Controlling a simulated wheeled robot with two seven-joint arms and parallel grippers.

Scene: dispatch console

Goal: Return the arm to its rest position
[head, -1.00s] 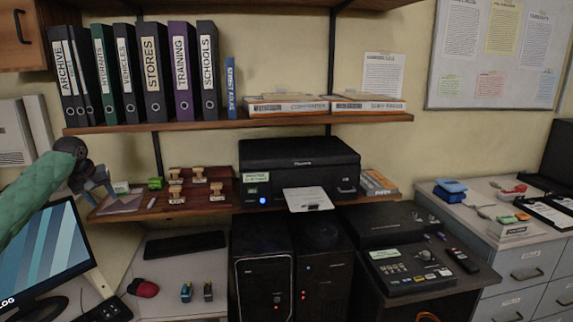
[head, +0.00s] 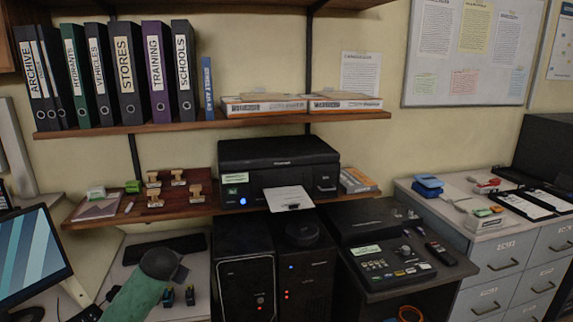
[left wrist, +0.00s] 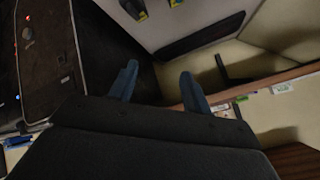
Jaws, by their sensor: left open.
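My left arm, in a green sleeve, comes in at the lower left of the head view. Its dark wrist (head: 163,265) is low, over the desk in front of the black keyboard, and its fingers are hidden there. In the left wrist view my left gripper (left wrist: 157,88) shows two blue-grey fingers spread apart with nothing between them. Past the fingers lie a dark gap and the pale desk top. My right gripper is in neither view.
A monitor (head: 30,258) stands left of the arm. Two black computer towers (head: 247,285) stand to its right. Above are a wooden shelf (head: 190,207) with stamps and a printer (head: 282,165). Two small stampers (head: 190,295) sit beside the wrist.

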